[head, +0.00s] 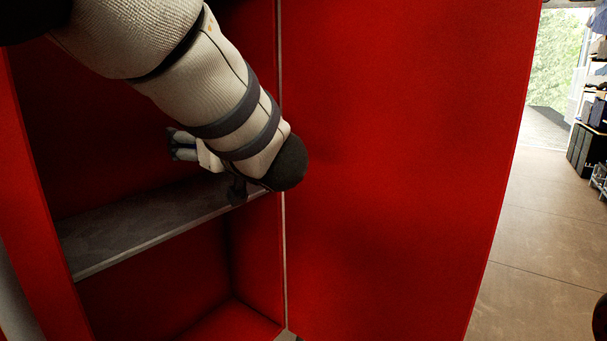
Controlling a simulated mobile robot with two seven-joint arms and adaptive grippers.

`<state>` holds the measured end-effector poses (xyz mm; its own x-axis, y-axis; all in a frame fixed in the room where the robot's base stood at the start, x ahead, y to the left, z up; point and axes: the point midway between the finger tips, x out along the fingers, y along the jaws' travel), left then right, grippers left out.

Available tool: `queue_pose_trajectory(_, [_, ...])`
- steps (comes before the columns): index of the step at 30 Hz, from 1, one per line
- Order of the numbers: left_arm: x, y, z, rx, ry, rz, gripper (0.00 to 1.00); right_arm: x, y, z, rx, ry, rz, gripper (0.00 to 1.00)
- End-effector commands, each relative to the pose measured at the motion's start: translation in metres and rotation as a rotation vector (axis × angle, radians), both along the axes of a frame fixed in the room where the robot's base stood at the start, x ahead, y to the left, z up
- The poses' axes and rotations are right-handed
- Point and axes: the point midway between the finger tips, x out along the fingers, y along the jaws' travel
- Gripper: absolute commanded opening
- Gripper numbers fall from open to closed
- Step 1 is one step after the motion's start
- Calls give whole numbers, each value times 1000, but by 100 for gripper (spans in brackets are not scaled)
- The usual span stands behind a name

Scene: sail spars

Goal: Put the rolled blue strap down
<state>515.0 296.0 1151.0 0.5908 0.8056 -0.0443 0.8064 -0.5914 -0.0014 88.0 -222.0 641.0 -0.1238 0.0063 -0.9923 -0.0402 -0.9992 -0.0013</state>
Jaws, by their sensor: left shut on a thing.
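My left arm comes in from the upper left and reaches into a red cabinet. My left gripper (183,145) is mostly hidden behind the forearm. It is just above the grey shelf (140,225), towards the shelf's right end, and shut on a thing. A small bluish part that shows there may be the rolled blue strap, but its shape is too small and covered to make out. I cannot tell whether it touches the shelf. My right gripper is out of view.
The red cabinet door or side panel (400,150) fills the middle right. The shelf's visible left and front part is bare. A lower red compartment (150,300) looks empty. Open floor (540,230) and dark storage units (585,150) lie at the far right.

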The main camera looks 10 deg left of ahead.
Motion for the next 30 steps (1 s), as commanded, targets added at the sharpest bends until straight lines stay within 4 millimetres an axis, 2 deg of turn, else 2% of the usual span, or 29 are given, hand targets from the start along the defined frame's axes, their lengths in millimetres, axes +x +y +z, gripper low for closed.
queue_pose_trajectory(1, [5,7,-15,2,9,1,36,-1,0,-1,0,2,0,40])
queue_pose_trajectory(3, [11,16,-27,0,7,0,36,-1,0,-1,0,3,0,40])
queue_pose_trajectory(9, [22,32,-52,1,8,0,36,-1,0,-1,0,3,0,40])
queue_pose_trajectory(12, [21,30,-71,0,9,-1,36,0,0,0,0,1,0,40])
queue_pose_trajectory(15, [21,31,-78,0,5,-1,36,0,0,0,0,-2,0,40])
queue_pose_trajectory(25, [21,31,-82,-1,6,0,36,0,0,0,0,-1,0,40])
queue_pose_trajectory(26, [21,30,-82,-1,6,0,71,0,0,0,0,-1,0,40])
queue_pose_trajectory(28, [21,30,-82,-1,6,0,86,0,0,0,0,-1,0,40])
queue_pose_trajectory(30, [21,30,-82,-2,6,0,86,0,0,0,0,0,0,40])
